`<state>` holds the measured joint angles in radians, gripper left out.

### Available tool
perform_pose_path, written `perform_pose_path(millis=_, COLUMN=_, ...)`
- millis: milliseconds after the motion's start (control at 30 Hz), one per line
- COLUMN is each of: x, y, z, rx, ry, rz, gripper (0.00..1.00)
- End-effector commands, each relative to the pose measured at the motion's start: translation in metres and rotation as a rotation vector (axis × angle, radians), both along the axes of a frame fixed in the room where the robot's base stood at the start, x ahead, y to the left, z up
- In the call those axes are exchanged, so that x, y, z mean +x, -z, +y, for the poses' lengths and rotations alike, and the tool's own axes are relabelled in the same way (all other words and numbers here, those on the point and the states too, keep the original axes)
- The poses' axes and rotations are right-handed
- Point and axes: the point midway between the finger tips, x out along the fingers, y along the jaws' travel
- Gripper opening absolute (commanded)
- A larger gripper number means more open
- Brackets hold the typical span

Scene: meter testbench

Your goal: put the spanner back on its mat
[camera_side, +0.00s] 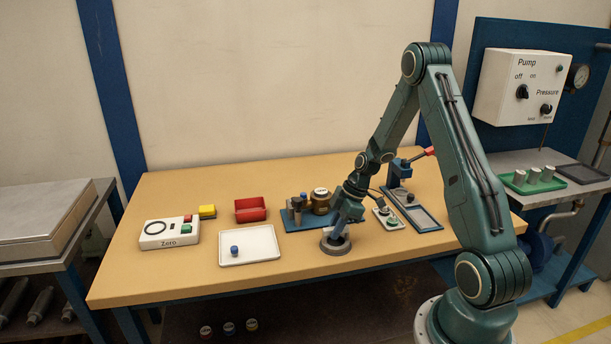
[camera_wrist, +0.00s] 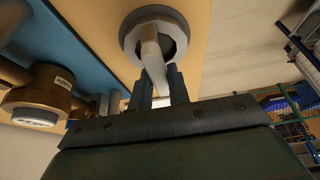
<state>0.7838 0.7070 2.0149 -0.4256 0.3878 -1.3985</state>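My gripper (camera_side: 335,238) points down at a round grey ring-shaped holder (camera_side: 334,248) near the table's front edge. In the wrist view the gripper's two fingers (camera_wrist: 161,83) are close together, by a pale, narrow piece (camera_wrist: 153,62) that reaches into the ring's dark opening. This piece may be the spanner, but its full shape is hidden. I cannot tell whether the fingers press on it. No mat can be made out for certain; a dark grey flat pad (camera_side: 584,173) lies on the right side bench.
Left of my gripper are a white tray (camera_side: 262,259) with a blue-topped piece, a red bin (camera_side: 250,209) and the Zero box (camera_side: 169,232). A brass meter (camera_side: 321,203) stands on a blue base close behind. A grey-topped blue fixture (camera_side: 418,217) is to the right.

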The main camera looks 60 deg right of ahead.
Motion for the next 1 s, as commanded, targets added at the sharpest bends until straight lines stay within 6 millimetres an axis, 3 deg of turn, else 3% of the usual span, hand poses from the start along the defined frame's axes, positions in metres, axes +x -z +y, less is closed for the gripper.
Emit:
perform_pose_path(millis=33, x=0.000, y=0.000, z=0.000, rx=0.000, ry=0.000, rz=0.000, gripper=0.28)
perform_pose_path(millis=100, x=0.000, y=0.000, z=0.000, rx=0.000, ry=0.000, rz=0.000, gripper=0.38)
perform_pose_path(millis=567, x=0.000, y=-0.005, z=-0.001, rx=-0.001, ry=0.001, rz=-0.001, gripper=0.38)
perform_pose_path(millis=767, x=-0.004, y=-0.021, z=-0.006, rx=-0.002, ry=0.002, rz=-0.003, gripper=0.38)
perform_pose_path(millis=1000, x=-0.014, y=-0.055, z=-0.016, rx=-0.003, ry=0.003, rz=-0.003, gripper=0.38)
